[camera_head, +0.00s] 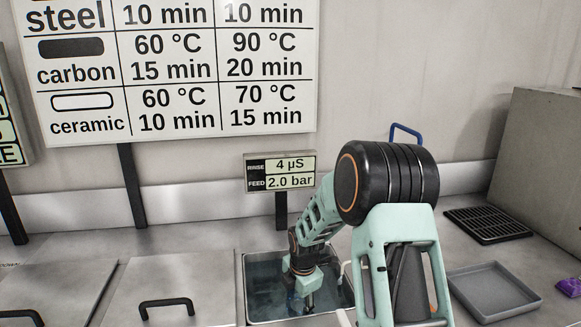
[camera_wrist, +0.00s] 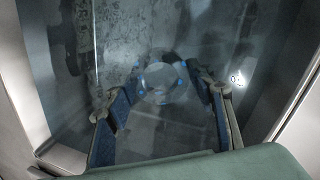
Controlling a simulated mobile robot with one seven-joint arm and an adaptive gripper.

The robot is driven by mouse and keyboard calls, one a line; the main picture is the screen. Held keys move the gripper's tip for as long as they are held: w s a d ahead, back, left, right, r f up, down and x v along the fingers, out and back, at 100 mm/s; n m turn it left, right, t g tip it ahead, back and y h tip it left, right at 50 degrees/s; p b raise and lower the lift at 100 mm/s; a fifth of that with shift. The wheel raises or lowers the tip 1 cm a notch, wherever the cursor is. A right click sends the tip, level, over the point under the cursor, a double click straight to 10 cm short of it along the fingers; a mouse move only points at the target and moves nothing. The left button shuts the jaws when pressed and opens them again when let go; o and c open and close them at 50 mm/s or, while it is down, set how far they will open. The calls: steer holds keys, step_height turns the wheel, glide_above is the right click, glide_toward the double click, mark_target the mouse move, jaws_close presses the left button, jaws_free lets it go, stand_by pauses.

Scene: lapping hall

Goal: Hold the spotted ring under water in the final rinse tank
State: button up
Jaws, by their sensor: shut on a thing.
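My gripper (camera_wrist: 163,84) reaches down into an open tank with clear bluish water (camera_head: 262,271), the basin below the rinse display. In the wrist view its two blue-padded fingers are shut on the spotted ring (camera_wrist: 141,90), a pale, thin-looking ring with several blue spots, held between the fingertips. The ring looks to be below the water surface, above the tank floor; its exact depth is hard to tell. In the head view my gripper (camera_head: 309,297) goes into the tank, and the ring cannot be made out there.
A display (camera_head: 281,173) behind the tank reads rinse 4 µS, feed 2.0 bar. Closed lids with black handles (camera_head: 167,304) lie to the left. To the right are a grey tray (camera_head: 492,290), a black grate (camera_head: 487,225) and a purple item (camera_head: 569,287). A chart (camera_head: 170,70) hangs behind.

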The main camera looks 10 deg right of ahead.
steer(key=w+p+v, duration=0.1)
steer(key=p+v, duration=0.4)
steer(key=v, duration=0.2)
steer(key=w+r+p+v, duration=0.1)
steer(key=w+p+v, duration=0.1)
steer(key=p+v, duration=0.4)
steer(key=shift+r, duration=0.75)
steer(key=shift+w, duration=0.1)
